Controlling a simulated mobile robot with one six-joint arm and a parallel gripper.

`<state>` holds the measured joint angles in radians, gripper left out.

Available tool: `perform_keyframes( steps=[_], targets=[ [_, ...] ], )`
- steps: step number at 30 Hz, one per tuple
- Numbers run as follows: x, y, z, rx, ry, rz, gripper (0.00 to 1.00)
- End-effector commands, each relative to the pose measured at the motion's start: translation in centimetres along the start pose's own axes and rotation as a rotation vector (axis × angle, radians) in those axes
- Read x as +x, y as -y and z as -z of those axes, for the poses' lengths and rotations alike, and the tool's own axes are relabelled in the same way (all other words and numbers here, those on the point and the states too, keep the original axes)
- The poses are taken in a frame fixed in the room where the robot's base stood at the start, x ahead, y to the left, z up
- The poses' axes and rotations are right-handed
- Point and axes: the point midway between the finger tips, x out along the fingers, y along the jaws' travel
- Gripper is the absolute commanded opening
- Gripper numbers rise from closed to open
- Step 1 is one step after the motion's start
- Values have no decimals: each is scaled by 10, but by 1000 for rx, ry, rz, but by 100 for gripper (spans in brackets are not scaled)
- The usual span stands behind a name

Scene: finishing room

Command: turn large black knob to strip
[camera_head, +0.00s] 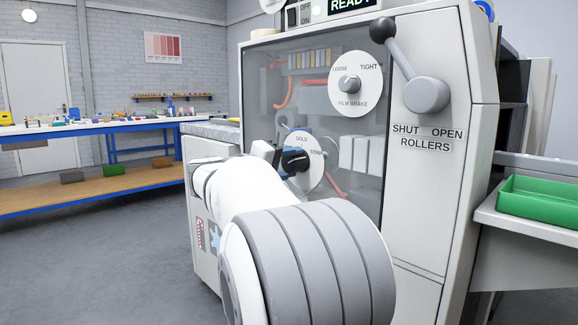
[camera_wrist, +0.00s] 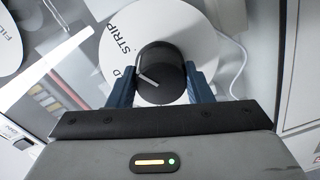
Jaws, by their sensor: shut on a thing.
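The large black knob (camera_wrist: 160,72) sits on a white round dial (camera_wrist: 110,50) on the machine's clear front panel. My gripper (camera_wrist: 161,85) is shut on the knob, with one blue finger on each side. In the head view the knob (camera_head: 294,160) shows beyond my arm, with GOLD above it and STRIP to its right on the dial (camera_head: 316,166). My gripper is partly hidden there by my white arm.
Above is the film brake dial (camera_head: 356,84), marked LOOSE and TIGHT. A rollers lever (camera_head: 405,65) is at the upper right, above SHUT and OPEN. A green tray (camera_head: 540,203) is at the right. A blue-framed workbench (camera_head: 100,127) stands at the left, with open floor before it.

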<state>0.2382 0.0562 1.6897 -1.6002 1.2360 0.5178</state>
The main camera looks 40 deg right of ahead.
Motion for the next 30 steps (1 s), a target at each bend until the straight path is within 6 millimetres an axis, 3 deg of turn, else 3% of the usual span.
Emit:
perform_keyframes(
  steps=[4,5,12,22,30],
  targets=[
    [0,2,-1,1,3,3,23],
    [0,2,-1,1,3,3,47],
    [0,1,0,0,1,2,67],
    [-6,-1,1,0,-1,2,68],
    [-51,-1,2,-1,-3,3,68]
  ],
)
